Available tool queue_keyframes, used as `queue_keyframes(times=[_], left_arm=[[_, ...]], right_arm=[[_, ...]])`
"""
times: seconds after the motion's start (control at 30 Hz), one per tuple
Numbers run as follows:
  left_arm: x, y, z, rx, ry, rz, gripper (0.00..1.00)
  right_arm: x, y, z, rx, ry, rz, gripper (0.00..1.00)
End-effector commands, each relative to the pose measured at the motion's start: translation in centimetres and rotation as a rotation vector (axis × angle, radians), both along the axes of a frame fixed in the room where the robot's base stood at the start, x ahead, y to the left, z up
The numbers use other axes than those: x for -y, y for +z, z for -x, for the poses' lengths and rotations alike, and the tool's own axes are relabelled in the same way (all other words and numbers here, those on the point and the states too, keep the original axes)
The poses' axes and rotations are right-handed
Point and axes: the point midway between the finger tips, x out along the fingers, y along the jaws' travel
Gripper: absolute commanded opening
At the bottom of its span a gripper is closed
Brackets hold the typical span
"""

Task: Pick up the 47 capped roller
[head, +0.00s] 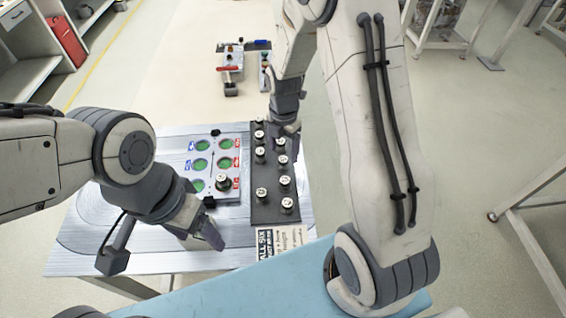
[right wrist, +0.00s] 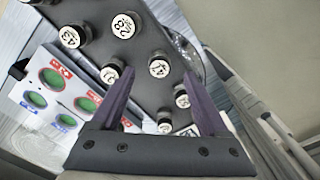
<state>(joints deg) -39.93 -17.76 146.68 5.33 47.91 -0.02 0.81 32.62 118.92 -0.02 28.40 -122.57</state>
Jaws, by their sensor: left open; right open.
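In the right wrist view a roller with a white cap that appears to read 47 (right wrist: 160,68) stands on the dark tray (right wrist: 150,97). It shows between the fingers of my right gripper (right wrist: 156,76), which is open and empty; I cannot tell the height gap. In the head view my right gripper (head: 289,124) is over the far right part of the tray (head: 272,214), its tips partly hidden. I cannot tell which roller there is the 47. My left gripper (head: 210,238) is open, near the table's front, left of the tray.
Several other capped rollers stand close by, including a 28 (right wrist: 124,25) and a 43 (right wrist: 68,37). A white panel with green round places (head: 211,160) lies left of the tray and bears one roller (head: 222,182). A printed sheet (head: 282,240) lies in front.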

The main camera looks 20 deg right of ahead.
Motion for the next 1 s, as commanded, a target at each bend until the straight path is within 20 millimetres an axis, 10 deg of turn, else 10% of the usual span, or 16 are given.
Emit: queue_keyframes(times=[0.67, 0.87, 1.0], left_arm=[[0.0, 1.3, 0.0, 0.0, 0.0, 0.0, 0.72], [0.0, 1.3, 0.0, 0.0, 0.0, 0.0, 0.72], [0.0, 1.3, 0.0, 0.0, 0.0, 0.0, 0.72]], right_arm=[[-0.1, -5.0, 0.0, -0.001, -0.001, 0.001, 0.78], [0.0, -5.0, 0.0, -0.001, -0.001, 0.001, 0.01], [0.0, -5.0, 0.0, 0.001, -0.001, 0.001, 0.0]])
